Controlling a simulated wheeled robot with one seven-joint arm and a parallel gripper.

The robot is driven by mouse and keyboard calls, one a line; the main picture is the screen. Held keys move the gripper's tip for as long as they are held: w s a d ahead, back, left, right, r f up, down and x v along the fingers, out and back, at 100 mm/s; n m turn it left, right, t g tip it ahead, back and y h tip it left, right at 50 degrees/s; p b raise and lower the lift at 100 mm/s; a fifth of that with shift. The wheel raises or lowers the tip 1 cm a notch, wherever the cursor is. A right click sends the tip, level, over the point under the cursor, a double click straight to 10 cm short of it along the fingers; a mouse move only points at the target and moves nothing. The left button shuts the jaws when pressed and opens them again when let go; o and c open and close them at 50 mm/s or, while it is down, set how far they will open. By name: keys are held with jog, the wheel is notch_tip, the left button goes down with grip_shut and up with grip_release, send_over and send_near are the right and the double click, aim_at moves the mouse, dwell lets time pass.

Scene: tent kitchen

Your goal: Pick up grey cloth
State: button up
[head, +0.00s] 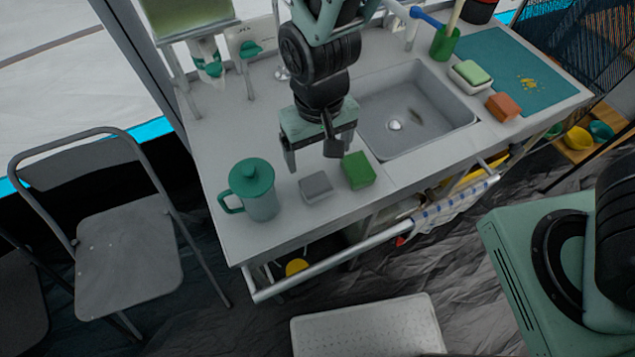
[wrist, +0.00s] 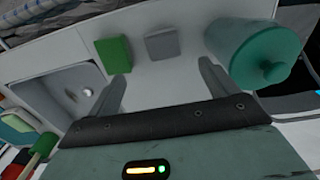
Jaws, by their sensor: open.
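The grey cloth (head: 316,187) is a small, flat, folded-looking square on the counter, between a green-lidded jug and a green block. It also shows in the wrist view (wrist: 162,45), beyond the fingertips. My gripper (head: 316,160) is open and empty, pointing down above the counter and a little behind the cloth. In the wrist view its two fingers (wrist: 163,78) are spread wide, with bare counter between them. The cloth is not touched by either finger and nothing hides it.
The green-lidded jug (head: 258,192) stands close left of the cloth. The green block (head: 358,170) lies close right. The sink (head: 420,110) is behind right. A rail (head: 335,262) runs along the counter's front. A chair (head: 130,250) stands at the left.

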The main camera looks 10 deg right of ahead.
send_over(317, 183)
notch_tip(317, 183, down, 6)
jog(key=shift+d+f, duration=0.1)
jog(key=shift+d, duration=0.05)
jog(key=shift+f+p, duration=1)
jog(key=shift+f, duration=1.6)
jog(key=shift+c, duration=0.3)
jog(key=c, duration=1.1)
notch_tip(317, 183, up, 10)
jog(key=shift+b, duration=0.65)
